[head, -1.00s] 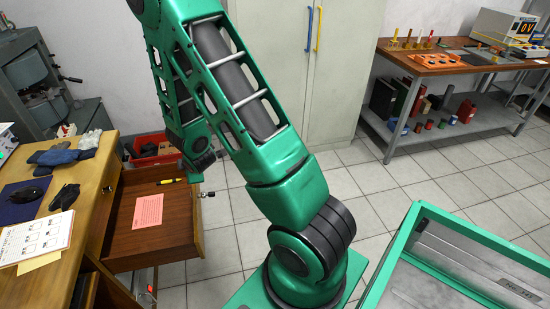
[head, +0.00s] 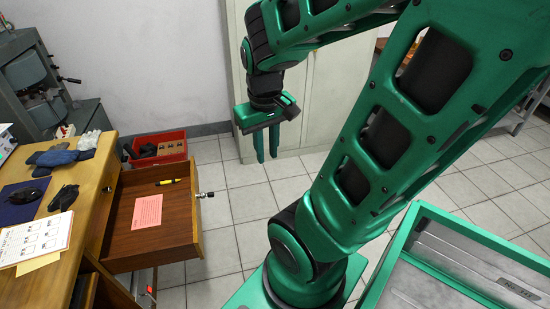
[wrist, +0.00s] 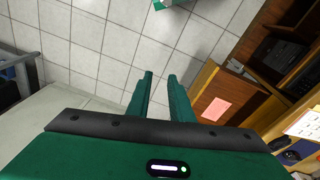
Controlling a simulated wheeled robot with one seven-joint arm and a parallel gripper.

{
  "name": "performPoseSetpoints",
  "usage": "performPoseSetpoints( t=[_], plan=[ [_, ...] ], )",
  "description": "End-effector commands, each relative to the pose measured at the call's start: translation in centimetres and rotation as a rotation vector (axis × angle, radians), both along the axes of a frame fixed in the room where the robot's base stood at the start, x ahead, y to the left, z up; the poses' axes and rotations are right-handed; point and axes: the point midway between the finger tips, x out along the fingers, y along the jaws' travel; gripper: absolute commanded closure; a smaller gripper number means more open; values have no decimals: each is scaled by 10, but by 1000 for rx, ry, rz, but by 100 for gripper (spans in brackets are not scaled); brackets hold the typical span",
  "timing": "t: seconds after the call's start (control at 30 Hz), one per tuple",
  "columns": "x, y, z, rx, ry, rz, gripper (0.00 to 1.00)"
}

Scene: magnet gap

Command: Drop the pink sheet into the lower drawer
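The pink sheet (head: 147,211) lies flat in the open wooden drawer (head: 190,240) of the desk, and also shows in the wrist view (wrist: 215,108). My gripper (head: 267,158) hangs fingers down in front of the pale cabinet, right of the drawer and well apart from it. In the wrist view my two green fingers (wrist: 160,75) stand apart with only floor tiles between them; the gripper is empty. Below the open drawer the desk front is mostly hidden in the head view, so I cannot tell how the lower drawer stands.
A yellow-handled tool (head: 168,182) lies in the drawer near its back. A red crate (head: 158,148) stands on the floor behind it. The desk top (head: 88,185) holds gloves and a printed sheet. My green-rimmed tray (head: 440,215) is at right. Tiled floor beside the drawer is free.

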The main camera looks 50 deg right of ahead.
Motion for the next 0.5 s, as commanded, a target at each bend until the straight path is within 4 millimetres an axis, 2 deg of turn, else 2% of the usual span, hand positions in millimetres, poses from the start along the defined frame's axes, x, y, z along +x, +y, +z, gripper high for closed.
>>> performPoseSetpoints(
  t=[0.1, 0.2, 0.3, 0.5],
  plan=[
    [-33, 12, 13, 61, 27, -98, 80],
    [-50, 20, 18, 94, 48, -149, 80],
    [-58, 26, 21, 110, 60, -172, 80],
    [-60, 27, 21, 113, 64, -175, 80]
  ],
)
